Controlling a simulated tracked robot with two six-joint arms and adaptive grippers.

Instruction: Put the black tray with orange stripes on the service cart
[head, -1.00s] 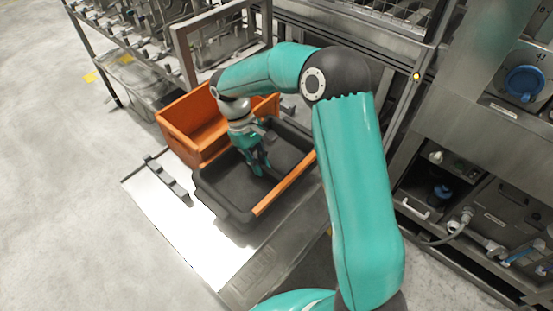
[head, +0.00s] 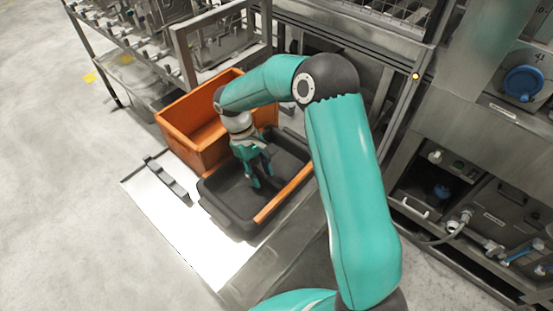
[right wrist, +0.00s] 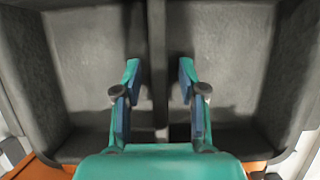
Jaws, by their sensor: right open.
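The black tray (head: 222,205) with an orange stripe along its near right edge sits on a low pale-topped surface (head: 165,232) in the head view. I cannot tell from the frames whether this surface is the service cart. My right gripper (head: 264,184) reaches down into the tray. In the right wrist view the open fingers (right wrist: 158,72) stand on either side of the tray's middle divider (right wrist: 157,60), with gaps to it. The tray's dark floor (right wrist: 85,55) shows on both sides. My left gripper is not in view.
An orange bin (head: 176,128) stands right behind the tray, close against it. A small dark bar (head: 168,181) lies left of the tray. A metal rack (head: 125,30) stands behind, and machine panels (head: 480,190) are at the right. The floor at the left is clear.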

